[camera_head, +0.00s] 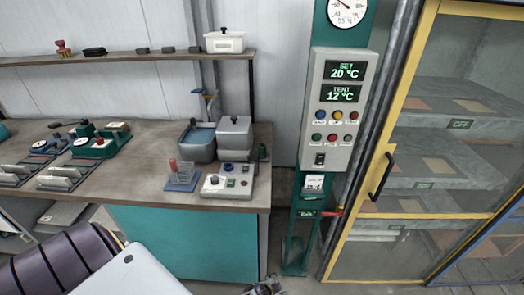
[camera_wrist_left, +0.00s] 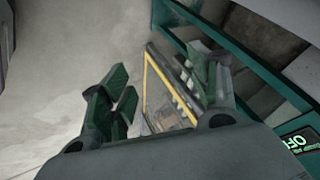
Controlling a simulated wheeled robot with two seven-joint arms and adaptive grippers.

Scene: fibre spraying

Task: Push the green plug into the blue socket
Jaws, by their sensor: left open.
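I cannot clearly make out the green plug or the blue socket in either view. My left gripper (camera_wrist_left: 163,95) is open in the left wrist view, with nothing seen between its dark green fingers. It points down past a green frame toward the grey floor. In the head view, a small part of my left gripper (camera_head: 265,287) shows at the bottom edge, left of the foot of the green stand (camera_head: 296,262). My right gripper is in neither view.
A workbench (camera_head: 140,150) with a white button box (camera_head: 227,181) stands at the left. A yellow-framed glass cabinet (camera_head: 345,235) is at the right. A lit label (camera_wrist_left: 300,141) shows in the wrist view.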

